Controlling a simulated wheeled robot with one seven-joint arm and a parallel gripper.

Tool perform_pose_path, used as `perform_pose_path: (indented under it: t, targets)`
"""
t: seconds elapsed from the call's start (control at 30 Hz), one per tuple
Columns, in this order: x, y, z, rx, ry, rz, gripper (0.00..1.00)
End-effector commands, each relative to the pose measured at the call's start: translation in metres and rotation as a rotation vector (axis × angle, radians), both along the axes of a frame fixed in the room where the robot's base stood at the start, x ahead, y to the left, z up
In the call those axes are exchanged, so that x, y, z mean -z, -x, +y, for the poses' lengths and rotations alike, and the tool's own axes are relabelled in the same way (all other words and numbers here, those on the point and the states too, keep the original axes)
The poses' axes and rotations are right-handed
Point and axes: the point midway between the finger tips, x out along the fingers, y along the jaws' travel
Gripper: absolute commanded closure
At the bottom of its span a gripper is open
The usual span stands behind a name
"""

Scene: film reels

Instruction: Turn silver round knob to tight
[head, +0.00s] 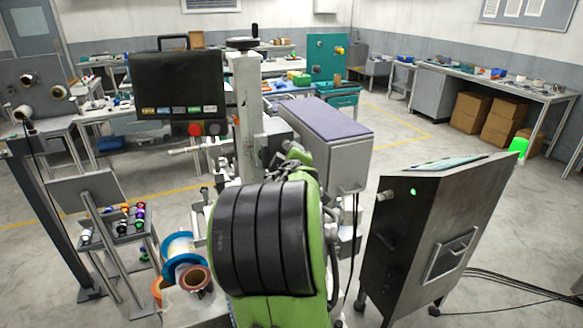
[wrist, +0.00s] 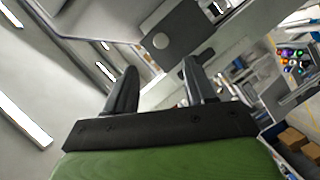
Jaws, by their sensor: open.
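In the wrist view, a small pale round disc (wrist: 161,40) sits on a dark grey plate (wrist: 180,32) beyond my fingers. It may be the silver round knob, but I cannot tell for sure. My gripper (wrist: 157,70) is open, with two dark fingers apart and nothing between them. The disc appears ahead of the gap between the fingertips, apart from them. In the head view my green and black arm fills the lower middle and hides my fingers and part of the machine behind it. I cannot make out the knob there.
A machine with a black box (head: 178,85) and a pale upright post (head: 245,110) stands ahead. A dark metal cabinet (head: 425,235) stands to the right. Wire spools (head: 182,248) are close at left, beside a small rack (head: 120,228). Open floor lies at the far right.

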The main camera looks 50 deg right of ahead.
Motion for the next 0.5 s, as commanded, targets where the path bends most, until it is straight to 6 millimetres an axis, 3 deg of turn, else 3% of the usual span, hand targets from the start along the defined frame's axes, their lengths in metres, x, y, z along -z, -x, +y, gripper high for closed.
perform_pose_path:
  t: [0.2, 0.5]
  targets:
    - [-0.010, 0.028, 0.034, -0.003, -0.002, -0.004, 0.45]
    - [-0.012, 0.037, 0.044, 0.000, 0.000, 0.002, 0.45]
